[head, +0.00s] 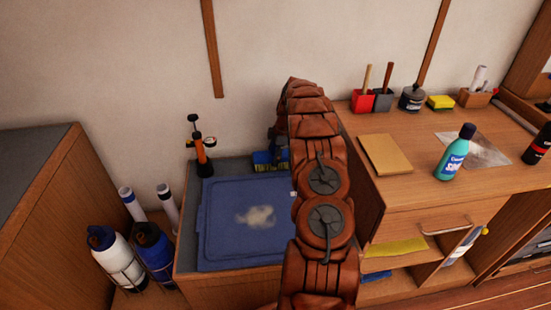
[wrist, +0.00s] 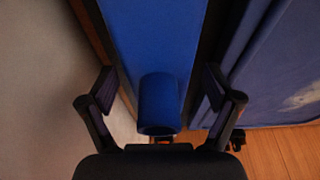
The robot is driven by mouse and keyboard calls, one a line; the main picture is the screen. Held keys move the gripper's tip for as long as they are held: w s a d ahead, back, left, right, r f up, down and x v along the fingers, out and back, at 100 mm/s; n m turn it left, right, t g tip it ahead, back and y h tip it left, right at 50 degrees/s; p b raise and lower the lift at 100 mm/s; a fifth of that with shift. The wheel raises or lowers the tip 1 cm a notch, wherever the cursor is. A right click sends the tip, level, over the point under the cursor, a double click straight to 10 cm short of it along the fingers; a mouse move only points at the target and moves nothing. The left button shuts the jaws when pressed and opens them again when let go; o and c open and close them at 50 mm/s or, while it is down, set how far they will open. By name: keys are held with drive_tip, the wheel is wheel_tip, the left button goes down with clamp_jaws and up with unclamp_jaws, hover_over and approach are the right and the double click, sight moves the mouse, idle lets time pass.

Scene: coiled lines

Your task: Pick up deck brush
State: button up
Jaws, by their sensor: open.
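The deck brush (head: 262,162) shows in the head view as a blue block with some yellow, at the back edge of the blue mat near the wall. It is partly hidden by my arm. In the wrist view the blue brush (wrist: 155,50), with a round socket at its lower end, lies between the two fingers of my gripper (wrist: 160,88). The fingers are apart, one on each side of it, and no grip on it shows. In the head view my gripper is mostly hidden behind my arm.
The blue mat (head: 225,190) with a pale patch lies beside the brush on a low cabinet. An orange and black pump-like tool (head: 201,155) stands left of it. The wall (wrist: 40,100) is close on the left in the wrist view. A wooden desk (head: 400,195) stands at right.

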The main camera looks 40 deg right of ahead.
drive_tip(key=shift+f, duration=0.2)
drive_tip(key=c, duration=1.5)
drive_tip(key=shift+o, duration=0.2)
wheel_tip(320, 180, up, 10)
drive_tip(key=shift+b, duration=0.85)
